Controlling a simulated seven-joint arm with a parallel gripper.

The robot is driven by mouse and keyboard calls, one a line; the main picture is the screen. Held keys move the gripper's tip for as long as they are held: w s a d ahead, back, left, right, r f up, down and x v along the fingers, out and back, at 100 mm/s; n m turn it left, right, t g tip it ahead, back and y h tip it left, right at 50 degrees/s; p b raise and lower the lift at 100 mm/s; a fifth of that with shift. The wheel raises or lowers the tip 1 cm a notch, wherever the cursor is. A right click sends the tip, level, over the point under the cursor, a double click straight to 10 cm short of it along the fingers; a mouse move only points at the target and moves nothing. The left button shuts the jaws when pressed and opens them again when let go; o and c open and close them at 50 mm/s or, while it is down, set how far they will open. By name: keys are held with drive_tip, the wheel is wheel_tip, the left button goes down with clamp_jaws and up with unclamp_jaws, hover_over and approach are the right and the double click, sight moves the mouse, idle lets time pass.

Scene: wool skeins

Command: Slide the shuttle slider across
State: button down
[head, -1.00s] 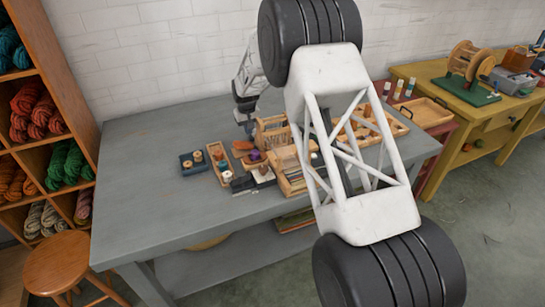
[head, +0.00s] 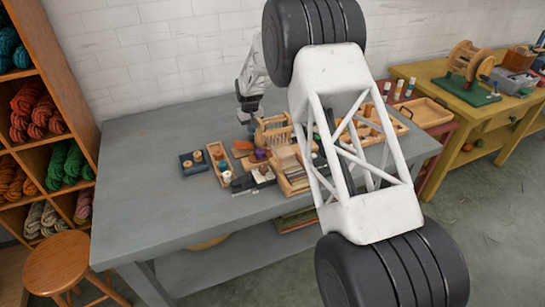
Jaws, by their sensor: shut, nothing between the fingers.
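My gripper (head: 251,126) is small and far off in the head view, at the back of the grey table's cluster of goods. It is shut and empty, just behind and left of a small wooden loom-like frame (head: 273,133). A dark, flat fixture with a pale piece on it (head: 253,180) lies at the front of the cluster. It may be the shuttle slider, but it is too small to tell. My gripper is behind this fixture and apart from it.
A dark blue tray with spools (head: 194,163) and a narrow wooden tray (head: 217,163) stand left of the cluster. A wooden box (head: 291,172) stands right of the fixture. My own white arm link hides part of the table's right. The grey table (head: 145,190) is clear on the left.

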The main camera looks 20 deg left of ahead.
drive_tip(key=shift+s+a, duration=0.1)
idle(0.3)
drive_tip(key=shift+r, duration=0.2)
wheel_tip(320, 180, up, 8)
drive_tip(key=shift+f, duration=0.2)
idle(1.0)
idle(0.5)
